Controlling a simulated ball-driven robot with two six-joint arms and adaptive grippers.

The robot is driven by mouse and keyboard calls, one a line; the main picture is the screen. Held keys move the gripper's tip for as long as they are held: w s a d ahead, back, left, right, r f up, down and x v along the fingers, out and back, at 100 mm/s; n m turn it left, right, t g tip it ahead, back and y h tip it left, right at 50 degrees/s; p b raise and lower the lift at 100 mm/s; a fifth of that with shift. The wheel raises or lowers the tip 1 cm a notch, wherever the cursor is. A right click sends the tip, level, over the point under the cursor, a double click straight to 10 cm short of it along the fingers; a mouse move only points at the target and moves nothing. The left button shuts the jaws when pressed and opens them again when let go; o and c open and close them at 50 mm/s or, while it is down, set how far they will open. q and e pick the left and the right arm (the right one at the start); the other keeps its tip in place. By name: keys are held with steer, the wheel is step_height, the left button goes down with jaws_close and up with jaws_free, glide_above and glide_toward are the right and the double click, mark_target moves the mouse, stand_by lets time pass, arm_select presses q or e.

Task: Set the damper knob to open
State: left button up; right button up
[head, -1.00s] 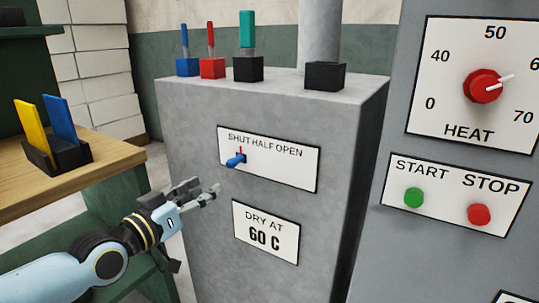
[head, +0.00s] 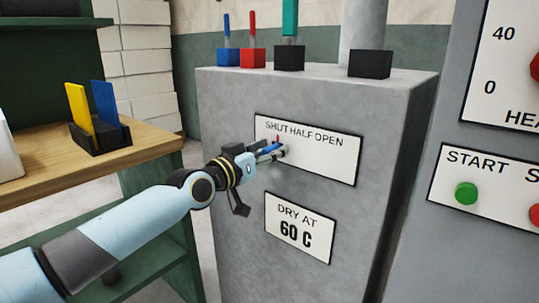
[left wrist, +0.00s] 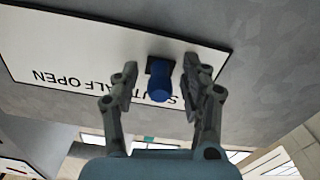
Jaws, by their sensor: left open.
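The damper knob (head: 269,148) is blue with a thin red mark above it, on a white plate (head: 325,160) reading SHUT HALF OPEN. The red mark stands under the word SHUT. My left gripper (head: 274,153) is open at the knob and partly hides it in the head view. In the left wrist view the blue knob (left wrist: 158,82) lies between the two spread fingers of my left gripper (left wrist: 158,68), nearer to the right finger. I cannot tell whether a finger touches it. My right gripper is not in view.
A DRY AT 60 C plate (head: 299,229) sits below on the grey cabinet (head: 240,230). Coloured levers stand on the cabinet's top. A green START button (head: 466,193) is at right.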

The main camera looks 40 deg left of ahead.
mark_target(325, 163)
arm_select(q)
jaws_close()
stand_by(0.3)
steer(key=shift+d, duration=0.1)
steer(key=d, duration=0.8)
steer(key=s+d+p, duration=0.1)
steer(key=d, duration=0.3)
steer(key=shift+f, duration=0.15)
